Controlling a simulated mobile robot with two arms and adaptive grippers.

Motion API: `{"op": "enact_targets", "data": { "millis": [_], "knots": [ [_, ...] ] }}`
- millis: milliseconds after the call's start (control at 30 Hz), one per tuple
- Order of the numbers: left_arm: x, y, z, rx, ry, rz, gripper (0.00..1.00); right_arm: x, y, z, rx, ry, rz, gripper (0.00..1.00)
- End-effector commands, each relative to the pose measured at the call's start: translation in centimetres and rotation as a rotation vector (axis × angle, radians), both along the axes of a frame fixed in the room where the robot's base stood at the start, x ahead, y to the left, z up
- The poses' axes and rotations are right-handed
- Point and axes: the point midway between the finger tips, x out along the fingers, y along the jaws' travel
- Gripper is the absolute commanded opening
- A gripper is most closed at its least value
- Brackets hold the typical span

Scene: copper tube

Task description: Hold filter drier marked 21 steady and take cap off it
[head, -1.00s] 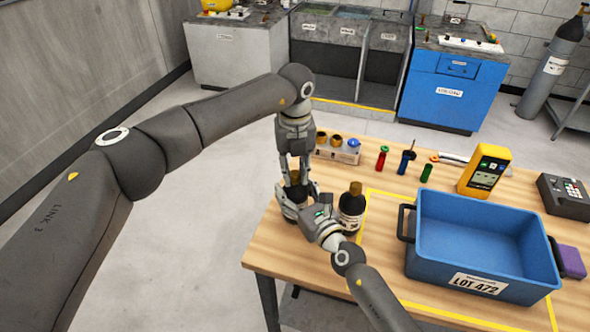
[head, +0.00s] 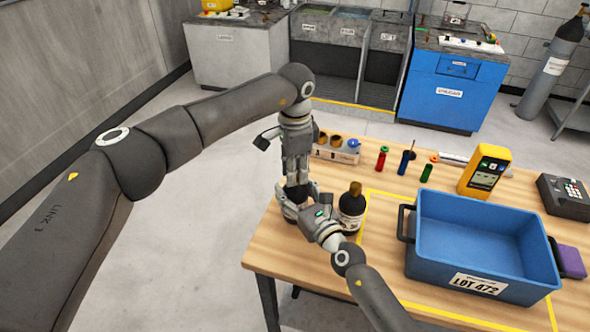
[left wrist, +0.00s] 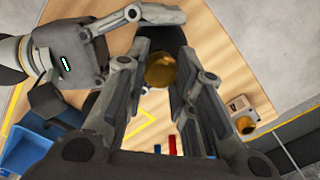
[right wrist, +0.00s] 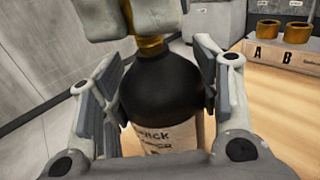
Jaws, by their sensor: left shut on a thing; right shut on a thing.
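The filter drier (right wrist: 168,88) is a black bottle-like body with a pale label, upright in the right wrist view. No number on it is readable. My right gripper (head: 304,209) is shut around its body, with one finger on each side. The golden cap (left wrist: 161,74) shows between the fingers of my left gripper (head: 296,183), which is shut on it from above. A golden part also shows at the drier's top in the right wrist view (right wrist: 149,46), below the left fingers. In the head view my grippers hide most of this drier.
A second dark drier (head: 351,210) with a brown cap stands close to the right. Behind are a labelled block with golden caps (head: 335,150) and several coloured tubes. A blue bin (head: 483,238) stands right, inside yellow tape. A yellow meter (head: 484,170) is behind it.

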Motion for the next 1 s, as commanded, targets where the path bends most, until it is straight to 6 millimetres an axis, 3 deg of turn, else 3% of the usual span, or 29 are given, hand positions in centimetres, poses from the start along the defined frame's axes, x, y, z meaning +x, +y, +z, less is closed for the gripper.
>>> {"op": "enact_targets", "data": {
  "millis": [200,500,533,667,1000],
  "knots": [
    [-0.10,-0.10,-0.03,-0.001,0.003,0.156,0.00,-0.01,-0.05,-0.18,-0.003,0.002,0.000,0.00],
    [-0.10,-0.10,-0.03,-0.001,0.003,0.164,0.00,-0.01,-0.05,-0.18,-0.004,0.001,0.000,0.00],
    [-0.10,-0.10,-0.03,-0.001,0.003,0.163,0.27,-0.01,-0.04,-0.18,-0.004,0.001,0.000,0.00],
    [-0.07,-0.08,-0.03,-0.001,0.002,0.163,0.44,-0.01,-0.04,-0.18,-0.004,0.001,0.000,0.00],
    [0.00,-0.02,0.12,0.000,0.000,0.163,0.45,-0.02,-0.05,-0.18,-0.004,0.001,0.000,0.00]
  ]
}}
